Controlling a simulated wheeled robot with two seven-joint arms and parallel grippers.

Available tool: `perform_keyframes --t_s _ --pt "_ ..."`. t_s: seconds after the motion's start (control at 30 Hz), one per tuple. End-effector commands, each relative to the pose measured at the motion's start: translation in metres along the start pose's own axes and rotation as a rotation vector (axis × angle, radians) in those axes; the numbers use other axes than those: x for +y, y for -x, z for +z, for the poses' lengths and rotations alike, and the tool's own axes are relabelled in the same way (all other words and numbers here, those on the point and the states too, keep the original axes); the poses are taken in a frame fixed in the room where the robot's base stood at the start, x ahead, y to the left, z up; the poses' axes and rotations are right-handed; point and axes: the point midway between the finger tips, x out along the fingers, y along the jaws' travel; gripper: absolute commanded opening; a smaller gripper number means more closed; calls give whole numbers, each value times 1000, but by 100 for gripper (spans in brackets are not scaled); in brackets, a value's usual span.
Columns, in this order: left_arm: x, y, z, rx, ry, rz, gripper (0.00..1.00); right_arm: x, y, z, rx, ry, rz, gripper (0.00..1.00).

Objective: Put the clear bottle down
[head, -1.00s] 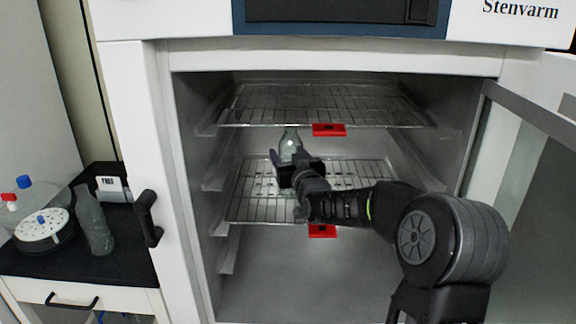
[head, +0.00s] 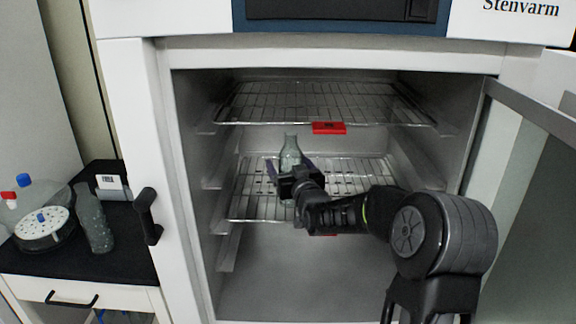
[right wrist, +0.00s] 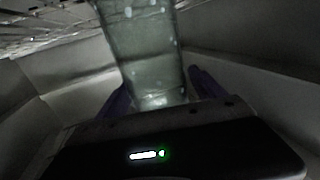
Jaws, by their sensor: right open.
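The clear bottle (head: 290,153) stands upright on the lower wire shelf (head: 358,184) inside the open cabinet. In the right wrist view the bottle (right wrist: 147,60) rises between the two fingers. My right gripper (head: 289,167) is at the near side of the bottle, with its fingers spread open on either side of it. In the right wrist view the right gripper (right wrist: 160,92) shows gaps between fingers and glass. The bottle's base is partly hidden by the gripper. My left gripper is not in view.
An upper wire shelf (head: 320,103) with a red tag (head: 328,128) lies above the bottle. The cabinet door (head: 525,190) stands open at the right. A black-topped side bench (head: 75,255) at the left holds another clear bottle (head: 92,217) and a round white-topped device (head: 44,228).

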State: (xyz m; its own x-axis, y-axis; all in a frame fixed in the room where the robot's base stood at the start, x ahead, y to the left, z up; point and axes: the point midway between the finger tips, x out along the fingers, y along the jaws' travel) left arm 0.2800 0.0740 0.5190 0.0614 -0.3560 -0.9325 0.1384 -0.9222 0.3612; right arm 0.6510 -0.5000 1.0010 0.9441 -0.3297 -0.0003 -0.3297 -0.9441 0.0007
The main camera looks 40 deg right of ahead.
Motion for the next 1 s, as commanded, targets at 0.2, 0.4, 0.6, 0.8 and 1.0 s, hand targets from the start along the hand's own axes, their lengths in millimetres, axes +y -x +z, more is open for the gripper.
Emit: perform_keyframes --t_s 0.2,0.4,0.6,0.8,1.0 --pt "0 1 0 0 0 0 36 0 0 -1 0 0 0 79" --pt "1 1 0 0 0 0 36 0 10 -2 1 0 0 79" --pt "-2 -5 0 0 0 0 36 1 48 -2 1 1 1 79" --pt "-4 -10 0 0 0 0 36 0 90 -2 3 0 1 79" --pt "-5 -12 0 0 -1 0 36 0 116 -3 1 1 1 79"
